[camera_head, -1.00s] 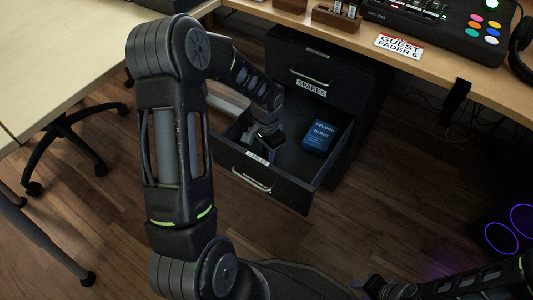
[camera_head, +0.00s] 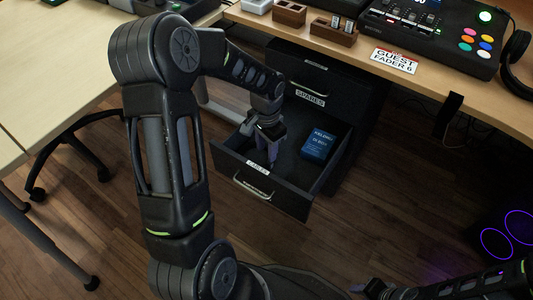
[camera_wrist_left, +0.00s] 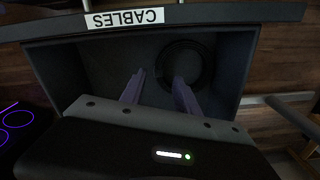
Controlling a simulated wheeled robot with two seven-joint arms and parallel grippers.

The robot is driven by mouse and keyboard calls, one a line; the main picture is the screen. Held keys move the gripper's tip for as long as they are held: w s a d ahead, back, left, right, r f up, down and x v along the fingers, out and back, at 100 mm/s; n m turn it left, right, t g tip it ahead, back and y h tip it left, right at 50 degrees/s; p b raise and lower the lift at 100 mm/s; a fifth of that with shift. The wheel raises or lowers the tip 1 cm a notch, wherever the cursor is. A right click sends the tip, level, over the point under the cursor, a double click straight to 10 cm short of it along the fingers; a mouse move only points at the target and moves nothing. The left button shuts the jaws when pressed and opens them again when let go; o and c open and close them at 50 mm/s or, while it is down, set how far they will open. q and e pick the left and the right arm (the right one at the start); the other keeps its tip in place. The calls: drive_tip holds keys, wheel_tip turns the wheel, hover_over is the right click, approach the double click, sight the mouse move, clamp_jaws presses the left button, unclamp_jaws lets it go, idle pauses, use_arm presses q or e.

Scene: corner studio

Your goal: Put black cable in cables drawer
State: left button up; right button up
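The cables drawer (camera_head: 262,186), with a CABLES label on its front, is pulled open below the desk. In the left wrist view the drawer (camera_wrist_left: 90,60) appears upside down with its label at the top. The black cable (camera_wrist_left: 207,62) is a round coil lying inside the drawer, beyond my left fingertips. My left gripper (camera_head: 268,146) reaches into the drawer from above. In the wrist view its two purple-grey fingers (camera_wrist_left: 159,78) are apart with nothing visible between them. My right gripper (camera_head: 376,287) is dark and small at the bottom edge; its fingers are unclear.
A blue box (camera_head: 318,145) is in the right part of the open drawer. A closed SPARES drawer (camera_head: 308,80) is above it. The desk (camera_head: 350,57) overhangs with a mixer (camera_head: 400,22) on it. A chair (camera_head: 70,150) stands at left.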

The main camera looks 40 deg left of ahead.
use_arm(q)
wheel_tip(320, 180, up, 5)
drive_tip(key=shift+r+p, duration=0.1)
drive_tip(key=shift+p, duration=0.55)
